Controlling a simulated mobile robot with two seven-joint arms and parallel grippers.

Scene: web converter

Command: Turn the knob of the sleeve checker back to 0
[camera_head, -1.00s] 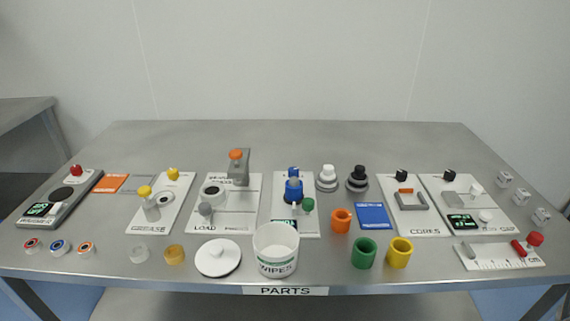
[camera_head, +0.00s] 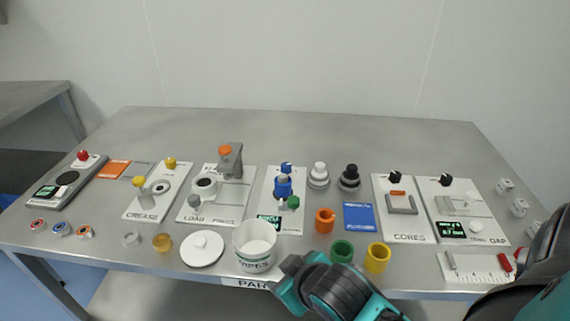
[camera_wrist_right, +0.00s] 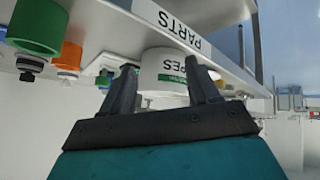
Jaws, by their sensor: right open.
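No label reads clearly as sleeve checker. The middle white board (camera_head: 290,222) bears a blue post (camera_head: 283,186), a small lit display (camera_head: 269,222), a blue knob (camera_head: 287,168) at its back and a green knob (camera_head: 293,202). The gap board (camera_head: 481,205) at right has a black knob (camera_head: 445,180) and a lit display (camera_head: 452,229). Knob settings are too small to read. My right gripper (camera_wrist_right: 160,66) is open and empty, with its fingers towards the table's front edge and the wipes tub (camera_wrist_right: 165,75). In the head view, its fingertips are hidden. My left gripper is not in view.
The wipes tub (camera_head: 255,247), a green cup (camera_head: 342,251), a yellow cup (camera_head: 377,258) and an orange cup (camera_head: 325,221) stand near the front. The cores board (camera_head: 404,223) is right of the blue pad (camera_head: 358,217). The table's back strip is clear.

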